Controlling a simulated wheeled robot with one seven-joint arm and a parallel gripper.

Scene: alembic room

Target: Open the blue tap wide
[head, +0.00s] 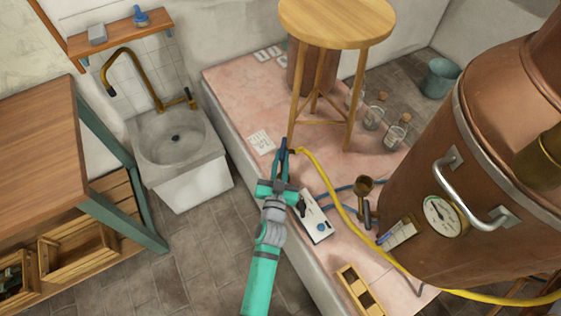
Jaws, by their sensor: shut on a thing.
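My gripper (282,158) is in the middle of the head view, above the left edge of the pink tiled platform. Its fingers are shut on a small dark blue piece (284,144), which looks like the handle of the blue tap. The end of a yellow hose (318,165) lies just right of it. The fingers cover most of the tap's body, so how far it is turned cannot be told.
A wooden stool (337,22) stands close behind my gripper. A white box (315,216) and a copper still (455,165) with a gauge are to the right. A stone sink (178,142) with a brass spout and a workbench (40,150) are left. Open floor lies between.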

